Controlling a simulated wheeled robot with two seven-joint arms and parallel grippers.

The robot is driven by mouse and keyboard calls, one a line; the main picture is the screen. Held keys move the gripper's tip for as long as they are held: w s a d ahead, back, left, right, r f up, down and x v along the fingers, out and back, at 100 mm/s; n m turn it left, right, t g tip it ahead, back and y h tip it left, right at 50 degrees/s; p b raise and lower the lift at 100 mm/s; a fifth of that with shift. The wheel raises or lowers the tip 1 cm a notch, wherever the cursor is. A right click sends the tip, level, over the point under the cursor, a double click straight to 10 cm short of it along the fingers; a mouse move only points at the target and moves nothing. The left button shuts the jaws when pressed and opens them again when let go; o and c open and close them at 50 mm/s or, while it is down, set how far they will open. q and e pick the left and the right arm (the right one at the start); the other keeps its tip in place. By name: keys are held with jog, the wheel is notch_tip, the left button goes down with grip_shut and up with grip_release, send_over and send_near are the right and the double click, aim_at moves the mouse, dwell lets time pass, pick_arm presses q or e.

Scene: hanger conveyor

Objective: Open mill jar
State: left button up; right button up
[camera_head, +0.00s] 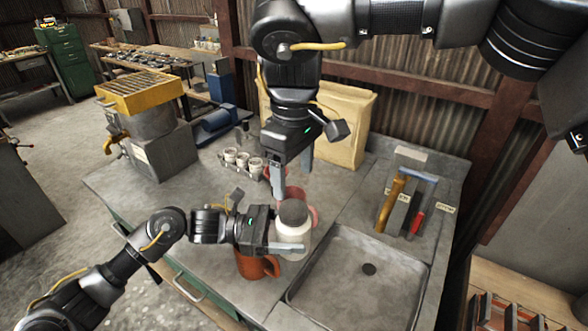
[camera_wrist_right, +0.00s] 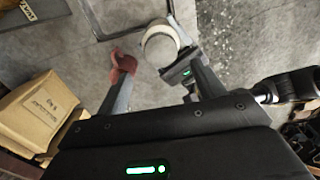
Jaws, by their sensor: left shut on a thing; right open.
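The mill jar (camera_head: 292,238) is a white round jar with a grey lid (camera_head: 293,211). It stands upright in the head view; whether it touches the bench is hard to tell. My left gripper (camera_head: 284,247) is shut on the jar's body from the left. My right gripper (camera_head: 291,178) is open and empty, pointing down just above and behind the lid. In the right wrist view the jar's round top (camera_wrist_right: 161,45) shows beyond and between the open fingers, with my left gripper (camera_wrist_right: 185,70) at its side. The lid appears seated on the jar.
A terracotta mug (camera_head: 255,266) stands in front of the jar, and reddish cups are partly hidden behind. A sink tray (camera_head: 330,300) lies to the right, a tool rack (camera_head: 405,205) beyond it. Several small white jars (camera_head: 243,160) and a cardboard box (camera_head: 345,125) stand behind.

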aim_at(294, 208)
pick_arm(q)
jog(key=shift+r, duration=0.1)
pick_arm(e)
jog(key=shift+f, duration=3.9)
